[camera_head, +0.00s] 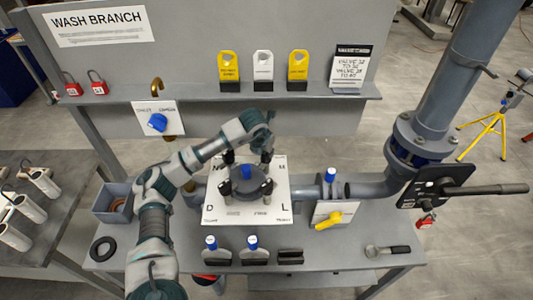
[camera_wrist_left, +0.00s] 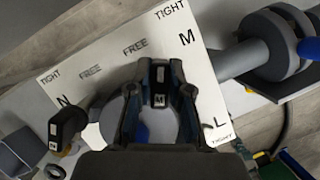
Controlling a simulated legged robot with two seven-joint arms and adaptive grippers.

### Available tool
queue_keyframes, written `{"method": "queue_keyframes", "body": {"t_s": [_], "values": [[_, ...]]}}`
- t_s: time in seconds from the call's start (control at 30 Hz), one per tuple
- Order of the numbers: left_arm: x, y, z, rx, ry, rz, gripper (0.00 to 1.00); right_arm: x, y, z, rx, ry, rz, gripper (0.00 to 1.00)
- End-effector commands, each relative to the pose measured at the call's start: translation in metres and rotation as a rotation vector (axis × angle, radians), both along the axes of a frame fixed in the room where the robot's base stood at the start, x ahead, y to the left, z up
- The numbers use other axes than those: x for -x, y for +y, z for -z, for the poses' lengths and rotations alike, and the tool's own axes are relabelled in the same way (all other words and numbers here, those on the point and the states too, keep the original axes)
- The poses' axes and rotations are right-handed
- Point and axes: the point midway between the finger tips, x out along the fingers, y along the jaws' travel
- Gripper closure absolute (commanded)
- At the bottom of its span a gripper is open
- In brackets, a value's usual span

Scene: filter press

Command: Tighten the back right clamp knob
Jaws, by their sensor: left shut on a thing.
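The back right clamp knob (camera_wrist_left: 160,98) is black with a white mark on top. In the left wrist view it sits between the fingers of my left gripper (camera_wrist_left: 157,88), which is shut on it. In the head view my left gripper (camera_head: 267,147) reaches down over the back right of the round grey lid (camera_head: 252,187), near the M on the white plate (camera_head: 281,203). The gripper partly hides the knob there. The back left knob (camera_wrist_left: 68,124) stands apart, near the N. My right gripper is not in view.
A blue cap (camera_head: 246,171) stands at the lid's centre. A grey bin (camera_head: 113,203) is at the left. Blue-topped items (camera_head: 211,244) stand along the front edge.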

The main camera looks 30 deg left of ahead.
Motion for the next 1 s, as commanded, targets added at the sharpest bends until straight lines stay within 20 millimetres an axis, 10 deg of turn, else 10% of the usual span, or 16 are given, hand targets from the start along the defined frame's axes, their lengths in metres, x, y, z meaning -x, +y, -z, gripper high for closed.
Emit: {"method": "queue_keyframes", "body": {"t_s": [1.0], "values": [[0.0030, 0.0041, 0.0034, 0.002, 0.013, 0.311, 1.00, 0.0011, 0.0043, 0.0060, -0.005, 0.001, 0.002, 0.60]]}}
